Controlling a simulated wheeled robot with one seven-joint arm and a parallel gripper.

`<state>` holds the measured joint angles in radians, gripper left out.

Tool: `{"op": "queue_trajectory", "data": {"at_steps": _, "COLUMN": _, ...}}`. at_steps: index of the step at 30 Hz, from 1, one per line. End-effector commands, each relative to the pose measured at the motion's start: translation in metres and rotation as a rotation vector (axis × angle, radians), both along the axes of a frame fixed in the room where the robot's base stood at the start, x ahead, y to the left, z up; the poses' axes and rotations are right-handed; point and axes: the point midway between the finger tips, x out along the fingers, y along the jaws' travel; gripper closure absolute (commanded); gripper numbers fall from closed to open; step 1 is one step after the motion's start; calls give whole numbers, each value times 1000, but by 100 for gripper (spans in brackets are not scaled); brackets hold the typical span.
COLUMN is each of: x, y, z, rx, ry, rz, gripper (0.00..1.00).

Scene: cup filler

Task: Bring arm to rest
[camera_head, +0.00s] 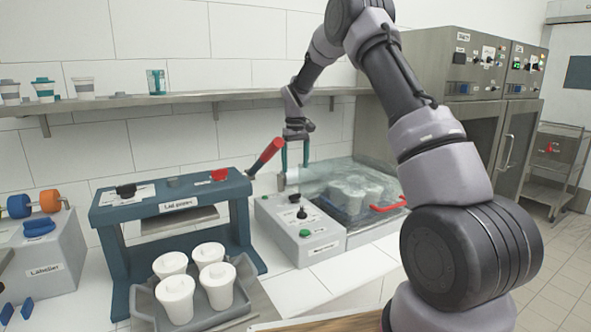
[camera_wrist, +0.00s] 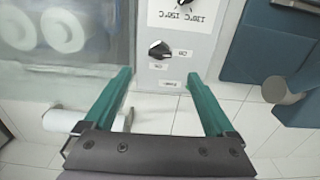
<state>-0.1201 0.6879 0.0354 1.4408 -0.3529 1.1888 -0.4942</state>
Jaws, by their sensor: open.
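My gripper (camera_head: 294,160) hangs below my arm in the head view, with its two teal fingers apart and nothing between them. It is in front of the tiled wall, above the grey control box (camera_head: 300,228) with black knobs and a green button. In the wrist view the fingers of my gripper (camera_wrist: 160,85) are spread on either side, with a black knob (camera_wrist: 160,50) on the control panel (camera_wrist: 185,45) beyond them.
A clear-lidded case (camera_head: 358,232) with white cups and a red handle stands right of the box. A shelf (camera_head: 200,98) runs behind.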

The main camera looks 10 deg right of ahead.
Motion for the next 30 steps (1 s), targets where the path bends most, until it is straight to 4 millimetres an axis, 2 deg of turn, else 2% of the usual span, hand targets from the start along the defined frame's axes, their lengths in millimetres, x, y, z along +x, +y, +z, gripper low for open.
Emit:
{"op": "queue_trajectory", "data": {"at_steps": 8, "x": -2, "y": -1, "z": 5, "rx": 2, "ry": -6, "rz": -4, "gripper": 10}}
{"op": "queue_trajectory", "data": {"at_steps": 11, "x": -10, "y": -3, "z": 24, "rx": 9, "ry": -24, "rz": -24, "gripper": 10}}
{"op": "queue_trajectory", "data": {"at_steps": 14, "x": -26, "y": -8, "z": 56, "rx": 25, "ry": -58, "rz": -62, "gripper": 10}}
{"op": "queue_trajectory", "data": {"at_steps": 21, "x": -87, "y": -23, "z": 137, "rx": 77, "ry": -156, "rz": -181, "gripper": 10}}
{"op": "queue_trajectory", "data": {"at_steps": 27, "x": -148, "y": -34, "z": 187, "rx": 125, "ry": -235, "rz": -279, "gripper": 10}}
{"op": "queue_trajectory", "data": {"at_steps": 30, "x": -180, "y": -39, "z": 205, "rx": 151, "ry": -274, "rz": -329, "gripper": 10}}
